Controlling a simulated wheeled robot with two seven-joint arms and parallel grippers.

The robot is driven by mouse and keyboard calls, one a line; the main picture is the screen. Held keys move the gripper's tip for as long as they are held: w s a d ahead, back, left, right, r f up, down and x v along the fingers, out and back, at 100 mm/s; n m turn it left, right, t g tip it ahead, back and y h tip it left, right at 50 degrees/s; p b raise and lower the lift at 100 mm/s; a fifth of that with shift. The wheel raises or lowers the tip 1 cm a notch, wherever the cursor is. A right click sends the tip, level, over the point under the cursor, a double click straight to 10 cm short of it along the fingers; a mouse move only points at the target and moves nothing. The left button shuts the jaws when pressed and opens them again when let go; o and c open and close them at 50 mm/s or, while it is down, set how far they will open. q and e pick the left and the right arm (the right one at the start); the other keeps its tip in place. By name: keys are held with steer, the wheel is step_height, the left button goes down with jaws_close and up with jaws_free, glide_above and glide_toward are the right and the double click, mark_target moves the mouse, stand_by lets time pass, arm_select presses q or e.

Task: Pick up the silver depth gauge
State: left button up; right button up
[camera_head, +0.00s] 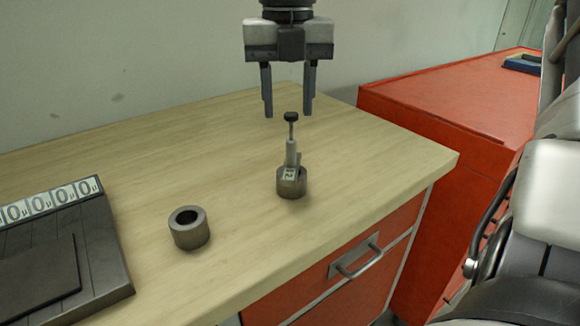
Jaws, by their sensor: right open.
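The silver depth gauge (292,157) stands upright on the wooden worktop. It has a dark round knob on top, a thin stem and a grey body marked with a 2. Its lower end sits in a grey metal ring (291,184). My right gripper (288,112) points straight down above the gauge. It is open and empty, with one finger on each side of the line above the knob; the fingertips are at about knob height in the picture. I cannot tell the exact depth between them. My left gripper is not in view.
A second grey metal ring (189,228) stands empty on the worktop (240,250). A dark slotted block (95,262) with a row of white labels lies at the left. A red cabinet (440,110) stands to the right, with a blue item (523,64) on it.

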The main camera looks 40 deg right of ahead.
mark_target(291, 139)
step_height(291, 139, down, 3)
steer(key=f, duration=0.4)
steer(key=shift+d, duration=0.4)
steer(key=shift+w+f, duration=0.1)
steer(key=shift+f, duration=0.5)
jaws_close()
